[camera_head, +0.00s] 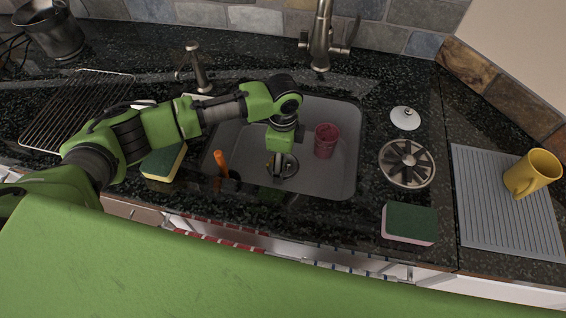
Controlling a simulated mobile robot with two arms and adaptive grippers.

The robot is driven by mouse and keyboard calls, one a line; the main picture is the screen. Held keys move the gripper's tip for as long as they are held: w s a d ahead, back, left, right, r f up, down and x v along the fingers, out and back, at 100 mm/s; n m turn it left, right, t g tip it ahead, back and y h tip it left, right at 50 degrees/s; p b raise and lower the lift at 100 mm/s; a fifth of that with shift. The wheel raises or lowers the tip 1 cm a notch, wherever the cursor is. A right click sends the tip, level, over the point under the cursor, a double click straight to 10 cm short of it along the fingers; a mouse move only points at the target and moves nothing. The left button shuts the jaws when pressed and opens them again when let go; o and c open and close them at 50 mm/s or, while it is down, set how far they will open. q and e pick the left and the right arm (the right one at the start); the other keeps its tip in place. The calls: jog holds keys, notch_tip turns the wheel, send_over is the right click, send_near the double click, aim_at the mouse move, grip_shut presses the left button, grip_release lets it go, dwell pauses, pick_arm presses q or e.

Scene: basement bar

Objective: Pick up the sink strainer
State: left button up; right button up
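A round metal piece (290,170) lies on the sink floor under my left gripper. It looks like the drain with the strainer, but the gripper covers part of it. My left gripper (280,166) points down into the sink right over this piece. Its fingertips are small and dark against the metal, so I cannot tell whether they are open, shut or touching it. A larger round metal disc with radial slots (407,163) lies flat on the counter right of the sink. My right gripper is not in view.
The grey sink (345,180) also holds a red cup (326,141) just right of my gripper and an orange-handled tool (221,161) at left. Sponges (164,161) (409,223) lie on both sides. The faucet (321,40) stands behind; a yellow mug (533,173) sits on the right mat (490,210).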

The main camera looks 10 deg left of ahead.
pick_arm(q)
jog(key=c, duration=1)
jog(key=shift+r, duration=0.1)
